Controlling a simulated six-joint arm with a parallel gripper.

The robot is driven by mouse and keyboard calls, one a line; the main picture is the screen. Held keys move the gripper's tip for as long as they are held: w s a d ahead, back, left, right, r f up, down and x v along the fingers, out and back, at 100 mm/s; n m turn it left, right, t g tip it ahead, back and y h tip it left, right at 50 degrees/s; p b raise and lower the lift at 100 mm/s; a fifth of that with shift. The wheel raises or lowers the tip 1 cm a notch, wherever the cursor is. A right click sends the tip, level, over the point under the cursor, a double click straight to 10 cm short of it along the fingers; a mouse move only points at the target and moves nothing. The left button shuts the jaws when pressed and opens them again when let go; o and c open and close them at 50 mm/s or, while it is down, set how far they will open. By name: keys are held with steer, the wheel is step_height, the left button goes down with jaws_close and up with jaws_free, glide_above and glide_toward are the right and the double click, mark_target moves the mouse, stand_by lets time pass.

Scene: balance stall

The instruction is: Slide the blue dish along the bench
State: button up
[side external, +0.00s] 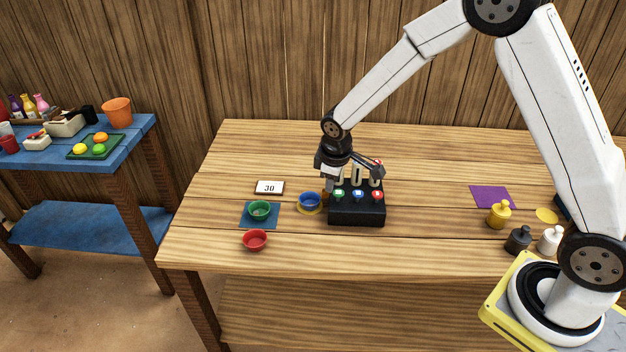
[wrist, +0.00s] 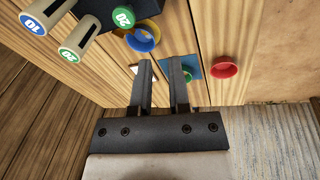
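The blue dish (side external: 309,199) sits upright on a yellow round patch (side external: 309,211) on the wooden bench, just left of the black block. In the wrist view the blue dish (wrist: 143,36) shows above my left finger, with yellow around part of it. My gripper (side external: 330,188) is above the bench, close to the right of the dish in the side view. In the wrist view my gripper (wrist: 161,62) has its two fingers apart with bare wood between them. It holds nothing. The dish is outside the fingers.
The black block (side external: 356,213) with upright labelled weights stands close to the right of the dish. A green dish (side external: 260,209) on a blue mat (side external: 245,222), a red dish (side external: 255,239) and a "30" card (side external: 270,188) are left.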

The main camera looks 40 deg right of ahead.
mark_target(310, 202)
steer(key=w+f+n, duration=0.3)
steer(key=w+f, duration=0.3)
steer(key=w, duration=0.1)
steer(key=shift+a+f+h, duration=0.3)
steer(key=shift+f+h, duration=0.1)
steer(key=shift+w, duration=0.1)
steer(key=shift+f, duration=0.1)
steer(key=shift+x, duration=3.75)
jaws_close()
